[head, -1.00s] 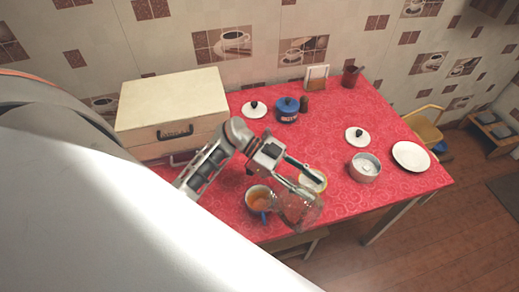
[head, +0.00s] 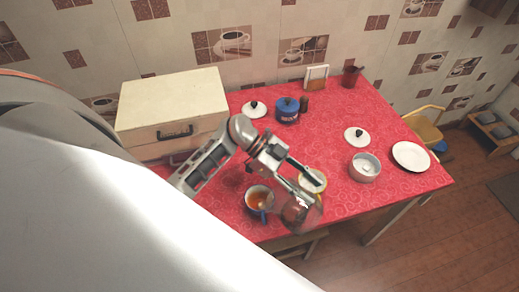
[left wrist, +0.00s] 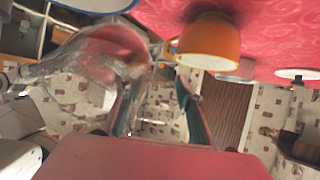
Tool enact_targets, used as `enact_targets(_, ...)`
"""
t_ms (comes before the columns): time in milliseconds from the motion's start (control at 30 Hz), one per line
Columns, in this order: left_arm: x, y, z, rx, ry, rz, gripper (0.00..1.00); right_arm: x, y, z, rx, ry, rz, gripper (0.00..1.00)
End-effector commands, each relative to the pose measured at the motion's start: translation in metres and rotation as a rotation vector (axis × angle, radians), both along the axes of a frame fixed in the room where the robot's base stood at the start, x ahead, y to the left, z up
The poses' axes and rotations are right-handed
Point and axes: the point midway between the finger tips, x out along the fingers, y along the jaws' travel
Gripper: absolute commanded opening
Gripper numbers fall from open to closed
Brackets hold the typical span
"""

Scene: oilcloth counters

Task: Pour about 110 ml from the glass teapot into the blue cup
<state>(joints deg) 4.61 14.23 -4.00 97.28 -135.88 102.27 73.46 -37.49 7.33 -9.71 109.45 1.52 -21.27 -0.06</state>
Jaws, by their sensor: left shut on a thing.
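The glass teapot (head: 301,214) is clear and hangs at the table's front edge in the head view. My left gripper (head: 298,182) is shut on it, seemingly at its handle side. In the left wrist view the teapot (left wrist: 95,58) is left of my fingers (left wrist: 158,92), its spout pointing left. How much liquid it holds is unclear. The blue cup (head: 250,205) stands on the table just left of the teapot, with orange-brown tea inside. A blue rim, probably this cup's, shows at the wrist view's top left (left wrist: 95,5). My right gripper is not seen.
A yellow-orange cup (head: 318,186) stands close behind my left gripper and shows in the wrist view (left wrist: 210,42). A blue pot (head: 287,112), white lids, a white-grey bowl (head: 364,172) and a plate (head: 411,156) stand farther away. A large box (head: 172,105) is at left.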

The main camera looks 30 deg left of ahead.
Motion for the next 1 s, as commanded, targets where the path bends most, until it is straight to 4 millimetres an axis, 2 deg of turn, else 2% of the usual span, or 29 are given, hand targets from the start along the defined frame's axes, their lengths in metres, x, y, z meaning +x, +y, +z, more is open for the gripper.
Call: enact_targets(1000, 0.0002, -0.0005, 0.0015, -0.003, 0.0, -0.001, 0.0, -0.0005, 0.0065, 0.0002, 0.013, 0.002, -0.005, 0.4)
